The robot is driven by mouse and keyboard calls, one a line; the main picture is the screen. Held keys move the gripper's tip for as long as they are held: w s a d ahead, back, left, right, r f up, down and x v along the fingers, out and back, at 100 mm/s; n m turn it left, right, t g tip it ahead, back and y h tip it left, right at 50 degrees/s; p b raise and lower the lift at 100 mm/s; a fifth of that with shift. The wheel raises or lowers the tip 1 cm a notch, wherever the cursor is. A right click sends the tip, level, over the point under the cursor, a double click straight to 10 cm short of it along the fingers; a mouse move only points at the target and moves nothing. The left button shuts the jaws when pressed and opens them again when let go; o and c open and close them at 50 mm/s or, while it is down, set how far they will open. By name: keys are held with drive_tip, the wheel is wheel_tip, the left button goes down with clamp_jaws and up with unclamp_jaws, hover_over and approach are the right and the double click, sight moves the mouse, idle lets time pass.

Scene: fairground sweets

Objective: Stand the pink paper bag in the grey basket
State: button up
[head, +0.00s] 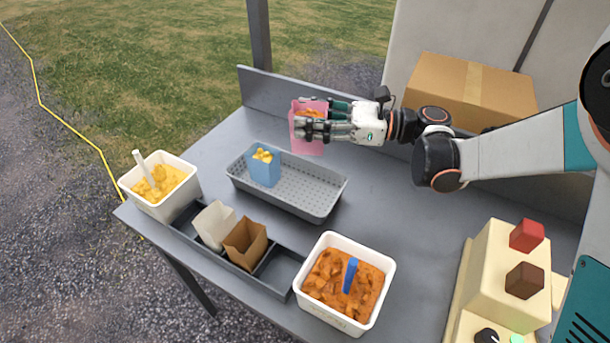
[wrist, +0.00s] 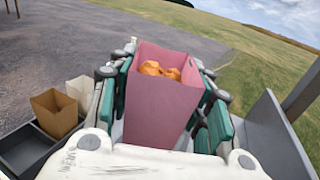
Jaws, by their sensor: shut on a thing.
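The pink paper bag (head: 306,146) is upright between the fingers of my gripper (head: 311,124), which is shut on it. Orange pieces show in its open top, also in the wrist view, where the pink bag (wrist: 162,107) fills the space between my fingers (wrist: 160,85). The grey basket (head: 310,206) lies on the table, in front of and below the bag. A blue paper bag (head: 264,171) with yellow pieces stands in the basket's left end. The rest of the basket is empty. The bag appears to be held above the table beyond the basket's back edge; its exact height is unclear.
White tubs of yellow (head: 160,206) and orange sweets (head: 335,324) stand at the front. Between them, a dark tray (head: 281,274) holds white (head: 213,225) and brown bags (head: 245,244). A cardboard box (head: 440,91) is behind my arm; a cream machine (head: 500,262) stands right.

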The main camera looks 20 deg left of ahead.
wheel_tip(320, 180, down, 15)
drive_tip(key=b, duration=0.5)
drive_tip(key=shift+r, duration=0.2)
drive_tip(key=shift+f, duration=0.6)
drive_tip(key=o, duration=0.8)
drive_tip(key=shift+r+p+v, duration=0.2)
drive_tip(key=shift+p+v, duration=0.2)
drive_tip(key=shift+v, duration=0.85)
drive_tip(key=shift+r+p+v, duration=0.2)
drive_tip(key=shift+p+v, duration=0.2)
drive_tip(key=shift+v, duration=0.85)
drive_tip(key=shift+r+p+v, duration=0.25)
drive_tip(key=shift+p+v, duration=0.15)
drive_tip(key=shift+v, duration=0.85)
